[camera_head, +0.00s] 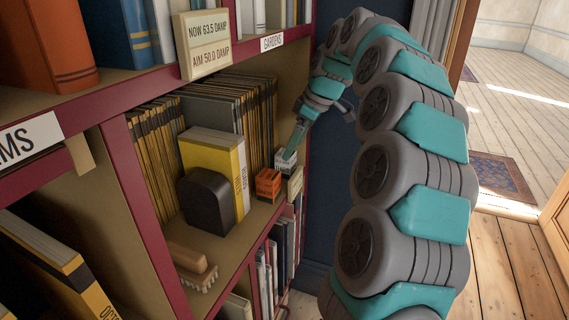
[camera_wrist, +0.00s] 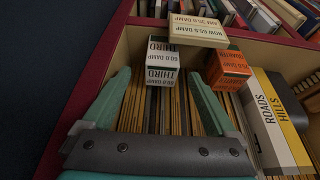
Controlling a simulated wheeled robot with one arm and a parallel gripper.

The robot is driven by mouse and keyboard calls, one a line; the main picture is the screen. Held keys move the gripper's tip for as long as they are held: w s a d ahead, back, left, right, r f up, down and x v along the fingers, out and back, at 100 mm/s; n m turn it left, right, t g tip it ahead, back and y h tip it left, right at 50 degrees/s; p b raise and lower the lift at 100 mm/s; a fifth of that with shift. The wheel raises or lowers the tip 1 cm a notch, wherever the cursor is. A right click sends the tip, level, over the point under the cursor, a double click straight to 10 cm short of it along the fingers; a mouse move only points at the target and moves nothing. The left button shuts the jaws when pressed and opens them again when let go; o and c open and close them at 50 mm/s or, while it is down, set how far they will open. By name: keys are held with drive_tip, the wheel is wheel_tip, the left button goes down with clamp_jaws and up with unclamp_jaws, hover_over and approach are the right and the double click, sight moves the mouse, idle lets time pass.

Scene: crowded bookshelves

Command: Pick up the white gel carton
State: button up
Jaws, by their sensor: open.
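The white carton (camera_head: 285,160), with dark printing reading "THIRD" and "60.0 DAMP", stands near the right front of the middle shelf. It also shows in the wrist view (camera_wrist: 161,70), at upper centre. My gripper (camera_wrist: 159,80) is open and empty, with its two teal fingers spread to the left and right of the carton's lower part. In the head view my gripper (camera_head: 294,148) reaches in from the right, close above the carton. I cannot tell whether a finger touches it. An orange carton (camera_head: 268,184) stands just beside the white one; it is to the right in the wrist view (camera_wrist: 228,70).
A damp sign (camera_head: 205,45) hangs at the upper shelf edge (camera_wrist: 198,30). A dark block (camera_head: 206,202) and yellow book (camera_head: 212,152) stand left of the cartons. A brush (camera_head: 190,264) lies in front. Thin books (camera_head: 240,105) fill the back. The shelf's right wall is close.

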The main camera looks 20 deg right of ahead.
sight(286, 164)
drive_tip(key=x, duration=0.6)
drive_tip(key=shift+a+f, duration=0.2)
drive_tip(key=shift+f, duration=0.15)
clamp_jaws()
idle(0.5)
